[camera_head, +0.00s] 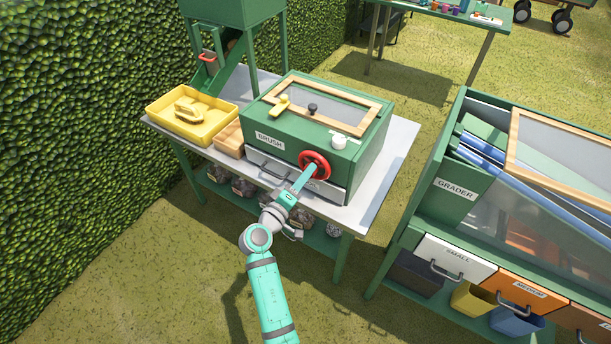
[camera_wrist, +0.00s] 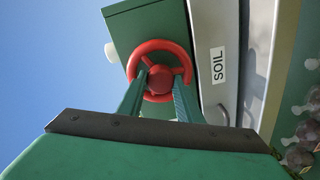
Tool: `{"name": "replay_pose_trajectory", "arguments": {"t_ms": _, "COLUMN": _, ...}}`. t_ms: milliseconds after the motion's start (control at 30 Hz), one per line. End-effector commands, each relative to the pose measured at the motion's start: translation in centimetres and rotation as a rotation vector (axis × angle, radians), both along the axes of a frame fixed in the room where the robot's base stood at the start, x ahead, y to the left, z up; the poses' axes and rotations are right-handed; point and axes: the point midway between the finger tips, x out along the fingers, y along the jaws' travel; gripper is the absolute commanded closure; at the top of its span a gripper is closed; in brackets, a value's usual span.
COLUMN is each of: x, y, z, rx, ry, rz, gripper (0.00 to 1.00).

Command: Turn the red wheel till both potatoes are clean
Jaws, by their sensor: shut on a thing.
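The red wheel (camera_head: 314,166) is on the front of the green box labelled BRUSH (camera_head: 350,150), near its right end. My gripper (camera_head: 310,172) reaches it from the front. In the wrist view the red wheel (camera_wrist: 158,72) shows between and just beyond the fingertips of my gripper (camera_wrist: 162,78). The fingers are shut on the wheel's middle part, inside its rim. The potatoes cannot be made out; the box's lid has a wood-framed clear window (camera_head: 320,103), and what lies under it is too unclear to tell.
A drawer (camera_head: 270,168) sits below the wheel; its SOIL label (camera_wrist: 218,65) shows in the wrist view. A yellow tray (camera_head: 170,127) stands left on the table (camera_head: 393,160). The GRADER machine (camera_head: 470,180) stands to the right. A hedge lines the left.

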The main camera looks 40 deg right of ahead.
Motion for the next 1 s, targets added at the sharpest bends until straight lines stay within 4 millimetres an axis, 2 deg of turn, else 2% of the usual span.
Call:
{"name": "replay_pose_trajectory", "arguments": {"t_ms": 500, "x": -0.06, "y": 0.04, "z": -0.12, "rx": 0.150, "ry": -0.358, "rz": 0.000, "gripper": 0.90}}
{"name": "replay_pose_trajectory", "arguments": {"t_ms": 1000, "x": -0.08, "y": 0.02, "z": -0.16, "rx": 0.191, "ry": -0.454, "rz": 0.000, "gripper": 0.90}}
